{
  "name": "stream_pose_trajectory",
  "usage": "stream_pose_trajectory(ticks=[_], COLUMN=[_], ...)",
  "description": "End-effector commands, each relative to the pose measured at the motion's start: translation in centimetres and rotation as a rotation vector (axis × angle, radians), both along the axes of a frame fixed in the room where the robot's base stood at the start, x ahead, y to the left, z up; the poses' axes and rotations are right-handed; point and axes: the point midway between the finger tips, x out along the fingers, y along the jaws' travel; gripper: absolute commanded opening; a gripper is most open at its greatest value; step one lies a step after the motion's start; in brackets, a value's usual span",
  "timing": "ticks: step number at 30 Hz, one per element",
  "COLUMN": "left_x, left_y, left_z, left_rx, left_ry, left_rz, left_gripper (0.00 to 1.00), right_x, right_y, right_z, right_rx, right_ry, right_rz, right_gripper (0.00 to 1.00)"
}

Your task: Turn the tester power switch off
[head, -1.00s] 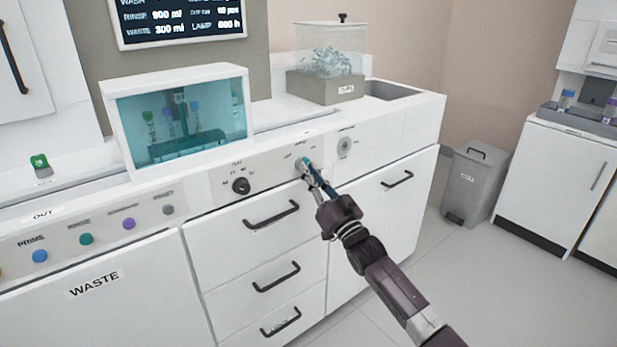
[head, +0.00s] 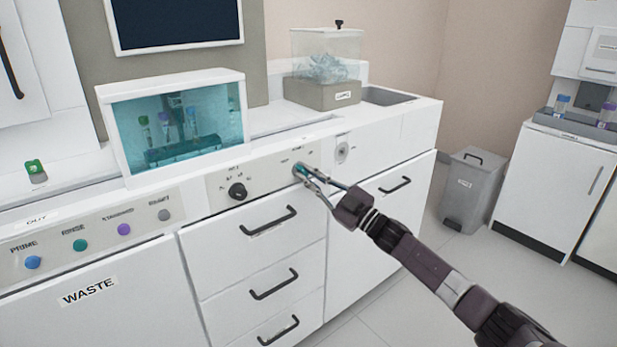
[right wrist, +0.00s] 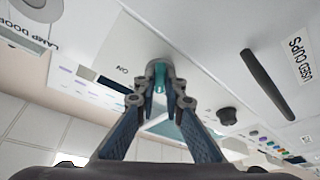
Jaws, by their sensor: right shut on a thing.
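The power switch is a small grey knob (right wrist: 159,68) on the pale front panel, with an "ON" label beside it in the right wrist view. In the head view, the switch (head: 300,170) sits right of the black dial and is partly covered by my fingers. My right gripper (head: 304,174) is shut on the switch, with its fingertips at the panel; it also shows in the right wrist view (right wrist: 160,84). A teal bit shows between the fingertips. The tester's display (head: 175,22) is dark and blank. My left gripper is not in view.
A black dial (head: 237,191) is left of the switch and a round lamp door knob (head: 342,152) is right of it. Drawer handles (head: 270,220) stick out below. A glass-fronted tube cabinet (head: 172,120) stands above.

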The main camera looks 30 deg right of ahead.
Motion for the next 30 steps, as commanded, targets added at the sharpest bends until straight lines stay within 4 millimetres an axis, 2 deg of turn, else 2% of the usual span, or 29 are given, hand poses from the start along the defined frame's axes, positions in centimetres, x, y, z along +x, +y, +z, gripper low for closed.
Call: stream_pose_trajectory(ticks=[10, 26, 27, 30], left_x=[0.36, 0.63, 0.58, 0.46], left_y=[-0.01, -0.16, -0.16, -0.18], left_z=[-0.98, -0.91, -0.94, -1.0], left_rx=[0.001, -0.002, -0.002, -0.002], left_ry=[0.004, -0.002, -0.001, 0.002], left_rz=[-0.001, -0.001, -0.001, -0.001], left_gripper=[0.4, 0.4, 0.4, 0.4], right_x=[0.0, 0.01, 0.01, 0.0], right_y=[-0.1, -0.09, -0.09, -0.09], right_z=[-0.04, -0.03, -0.03, 0.0], right_rx=[-0.141, -0.165, -0.165, -0.165], right_ry=[-0.008, -0.011, -0.011, -0.012], right_rz=[0.0, -0.001, -0.001, 0.0], right_gripper=[0.0, 0.0, 0.1, 0.21])
